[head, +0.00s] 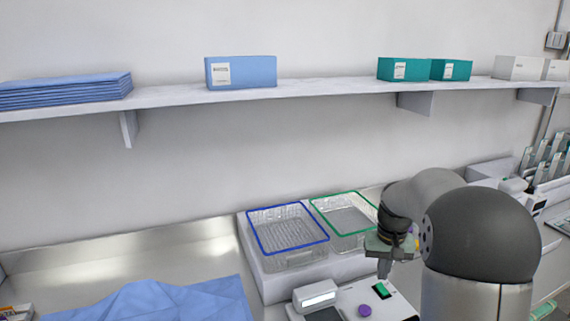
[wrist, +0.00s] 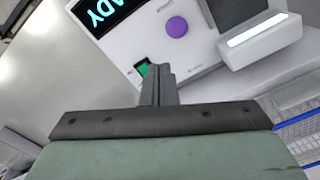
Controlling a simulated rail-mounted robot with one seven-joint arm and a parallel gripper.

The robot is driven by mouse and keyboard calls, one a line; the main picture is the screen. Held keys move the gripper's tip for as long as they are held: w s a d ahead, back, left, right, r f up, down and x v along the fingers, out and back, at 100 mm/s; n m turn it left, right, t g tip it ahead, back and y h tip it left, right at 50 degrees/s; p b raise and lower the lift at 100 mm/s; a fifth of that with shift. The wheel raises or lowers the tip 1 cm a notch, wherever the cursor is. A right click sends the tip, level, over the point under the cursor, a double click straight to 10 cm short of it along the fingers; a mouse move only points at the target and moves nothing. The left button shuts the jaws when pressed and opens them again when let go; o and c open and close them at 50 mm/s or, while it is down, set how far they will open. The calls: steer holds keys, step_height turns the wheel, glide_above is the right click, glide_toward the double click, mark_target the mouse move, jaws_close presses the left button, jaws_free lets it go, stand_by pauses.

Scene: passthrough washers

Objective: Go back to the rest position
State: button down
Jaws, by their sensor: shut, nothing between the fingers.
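My gripper (head: 384,276) is shut and empty, pointing down over a white device (head: 345,300) on the counter. In the wrist view the closed fingers (wrist: 158,72) overlap the edge of a small green switch (wrist: 143,69). I cannot tell whether the fingertips touch it. The green switch also shows in the head view (head: 382,289), just below the fingertips. A round purple button (wrist: 177,27) and a dark display (wrist: 108,12) with the partly visible letters "ADY" are on the same device.
A blue-rimmed wire basket (head: 289,258) and a green-rimmed one (head: 318,208) stand close behind the device. Blue cloth (head: 165,302) lies at left. A wall shelf (head: 330,88) holds boxes above. A rack (head: 545,165) stands at far right. The counter behind the cloth is clear.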

steer(key=s+a, duration=0.4)
steer(key=s, duration=0.5)
steer(key=s+a+n, duration=0.1)
steer(key=s+a, duration=0.3)
steer(key=s, duration=0.5)
steer(key=s+a+n, duration=0.1)
steer(key=s+a, duration=0.3)
steer(key=s, duration=0.5)
steer(key=shift+s+a+r+t, duration=0.2)
steer(key=shift+s+t, duration=0.1)
steer(key=shift+s, duration=0.05)
